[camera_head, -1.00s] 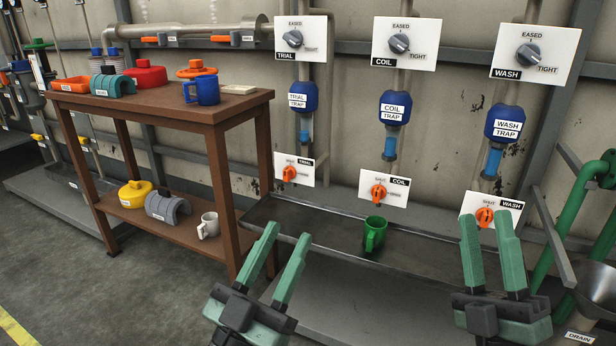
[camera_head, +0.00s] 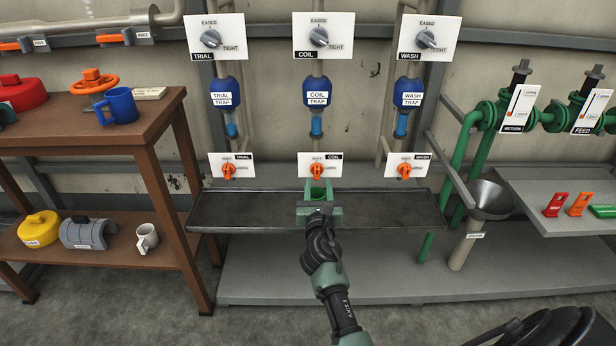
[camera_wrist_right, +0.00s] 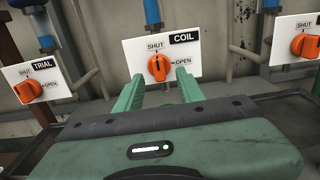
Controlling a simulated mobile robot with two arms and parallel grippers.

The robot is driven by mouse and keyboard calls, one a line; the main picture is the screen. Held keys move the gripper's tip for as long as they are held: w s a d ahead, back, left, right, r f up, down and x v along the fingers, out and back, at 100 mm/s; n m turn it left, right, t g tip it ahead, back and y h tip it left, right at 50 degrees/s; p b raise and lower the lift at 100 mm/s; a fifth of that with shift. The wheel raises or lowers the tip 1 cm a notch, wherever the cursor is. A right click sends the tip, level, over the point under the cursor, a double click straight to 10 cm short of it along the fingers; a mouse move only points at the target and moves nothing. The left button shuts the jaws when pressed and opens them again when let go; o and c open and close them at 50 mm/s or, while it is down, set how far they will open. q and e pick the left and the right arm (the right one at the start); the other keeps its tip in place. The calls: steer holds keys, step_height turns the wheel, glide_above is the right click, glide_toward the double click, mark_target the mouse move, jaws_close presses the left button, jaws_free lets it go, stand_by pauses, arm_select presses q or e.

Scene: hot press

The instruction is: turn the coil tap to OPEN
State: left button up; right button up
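The coil tap (camera_head: 318,170) is an orange knob on a white plate labelled COIL, below the blue coil trap (camera_head: 317,92). In the right wrist view the coil tap (camera_wrist_right: 158,67) has its pointer upright at SHUT, with OPEN marked to its right. My right gripper (camera_head: 320,208) is in front of and below the plate in the head view. In the wrist view its green fingers (camera_wrist_right: 159,90) are apart and empty, one to each side below the knob, not visibly touching it. A green mug (camera_head: 318,190) shows partly behind the gripper. My left gripper is out of view.
The trial tap (camera_head: 229,170) and wash tap (camera_head: 404,170) flank the coil tap. A metal tray (camera_head: 250,212) runs beneath them. A brown shelf (camera_head: 150,150) stands left; a funnel drain (camera_head: 490,198) and green pipes stand right.

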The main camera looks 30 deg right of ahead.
mark_target(317, 174)
steer(key=shift+b+x, duration=0.45)
steer(key=shift+x, duration=1.9)
steer(key=shift+a, duration=0.1)
jaws_close()
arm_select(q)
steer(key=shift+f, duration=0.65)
